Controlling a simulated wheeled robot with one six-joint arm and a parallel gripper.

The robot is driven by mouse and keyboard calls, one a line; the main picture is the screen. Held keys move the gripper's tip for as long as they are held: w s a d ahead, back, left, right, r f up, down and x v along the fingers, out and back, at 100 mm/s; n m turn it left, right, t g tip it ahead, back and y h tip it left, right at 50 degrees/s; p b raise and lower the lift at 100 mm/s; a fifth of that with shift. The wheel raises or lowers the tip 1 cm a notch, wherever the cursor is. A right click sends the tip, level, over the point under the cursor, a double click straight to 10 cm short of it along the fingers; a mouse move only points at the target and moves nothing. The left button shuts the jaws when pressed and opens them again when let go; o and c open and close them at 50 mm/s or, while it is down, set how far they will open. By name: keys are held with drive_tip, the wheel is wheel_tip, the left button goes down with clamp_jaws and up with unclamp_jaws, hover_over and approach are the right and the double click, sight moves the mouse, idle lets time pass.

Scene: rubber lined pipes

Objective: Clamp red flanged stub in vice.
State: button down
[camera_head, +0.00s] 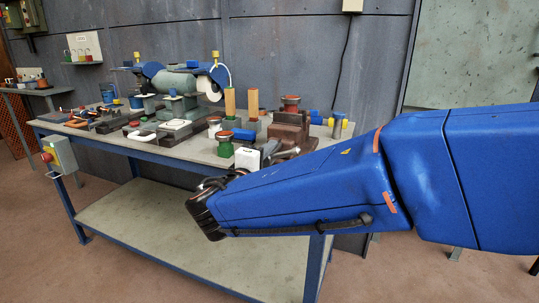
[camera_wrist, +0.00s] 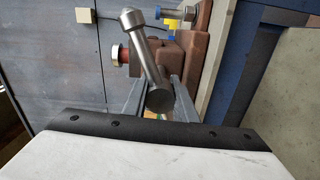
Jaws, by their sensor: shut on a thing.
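The brown-red vice (camera_head: 290,132) stands at the right end of the bench and also shows in the wrist view (camera_wrist: 192,58). The red flanged stub (camera_head: 291,103) sits upright at the top of the vice, its flange above the jaws; it shows partly in the wrist view (camera_wrist: 120,55). I cannot tell whether the jaws touch it. My gripper (camera_head: 269,149) is at the front of the vice. In the wrist view its grey fingers (camera_wrist: 157,88) are shut on the steel vice handle (camera_wrist: 146,58), beside the round screw end. The contact is partly hidden.
Other red-topped pieces, one green-bodied (camera_head: 224,144), stand left of the vice. Two wooden blocks (camera_head: 230,102) stand behind. A bench grinder (camera_head: 178,83) is at the back. My blue arm covers the bench's right front. Tools crowd the left side.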

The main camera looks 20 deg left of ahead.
drive_tip(key=shift+s+f, duration=0.1)
drive_tip(key=shift+f, duration=0.1)
drive_tip(key=c, duration=1.5)
unclamp_jaws()
drive_tip(key=shift+a+r, duration=0.1)
drive_tip(key=shift+o, duration=0.2)
drive_tip(key=s+a, duration=0.1)
drive_tip(key=s, duration=1.6)
drive_tip(key=shift+s+a, duration=0.15)
